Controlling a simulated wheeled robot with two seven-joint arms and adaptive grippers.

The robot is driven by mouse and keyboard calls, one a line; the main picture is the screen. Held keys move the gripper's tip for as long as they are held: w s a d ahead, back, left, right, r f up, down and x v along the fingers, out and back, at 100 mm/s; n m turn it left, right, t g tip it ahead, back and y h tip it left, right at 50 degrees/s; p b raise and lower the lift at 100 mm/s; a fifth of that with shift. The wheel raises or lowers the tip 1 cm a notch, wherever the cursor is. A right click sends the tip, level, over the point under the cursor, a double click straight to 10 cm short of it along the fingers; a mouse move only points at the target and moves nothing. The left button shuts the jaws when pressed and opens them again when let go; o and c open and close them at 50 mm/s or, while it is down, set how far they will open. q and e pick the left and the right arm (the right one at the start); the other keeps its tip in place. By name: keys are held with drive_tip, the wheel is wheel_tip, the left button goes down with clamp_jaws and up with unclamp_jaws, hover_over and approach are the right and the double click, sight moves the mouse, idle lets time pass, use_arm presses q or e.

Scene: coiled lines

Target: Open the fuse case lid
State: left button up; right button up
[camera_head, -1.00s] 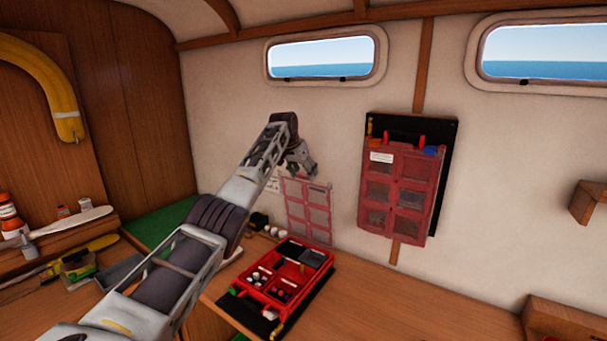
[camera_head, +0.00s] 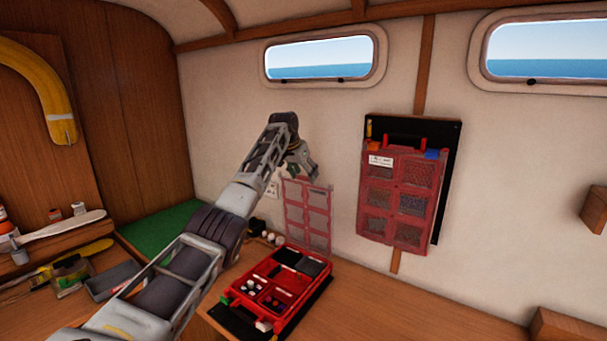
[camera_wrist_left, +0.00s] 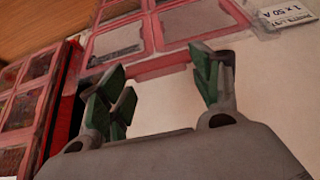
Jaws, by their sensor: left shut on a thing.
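The red fuse case (camera_head: 296,314) lies on the wooden bench, with compartments holding small parts showing. Its translucent red lid (camera_head: 307,209), a frame with several clear panes, stands raised, roughly upright, along the case's back edge. My left gripper (camera_head: 303,173) is at the lid's upper edge, shut on it; the exact contact is hard to see. In the left wrist view the green-padded fingers (camera_wrist_left: 160,80) show some space between them, with the lid's pink-red frame (camera_wrist_left: 160,64) just beyond. My right gripper is not in view.
A second red-lidded case (camera_head: 392,200) hangs on a black board on the wall, lid closed. Small round items (camera_head: 272,238) lie behind the fuse case. Brushes and a tray (camera_head: 112,281) are at left. The bench right of the case is clear.

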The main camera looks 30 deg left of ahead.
use_arm(q)
drive_tip(key=o, duration=1.2)
drive_tip(key=shift+d+f, duration=0.2)
drive_tip(key=shift+f, duration=0.4)
drive_tip(key=shift+w, duration=0.15)
drive_tip(key=shift+a+r, duration=0.15)
drive_tip(key=shift+r, duration=0.05)
drive_tip(key=v, duration=1.2)
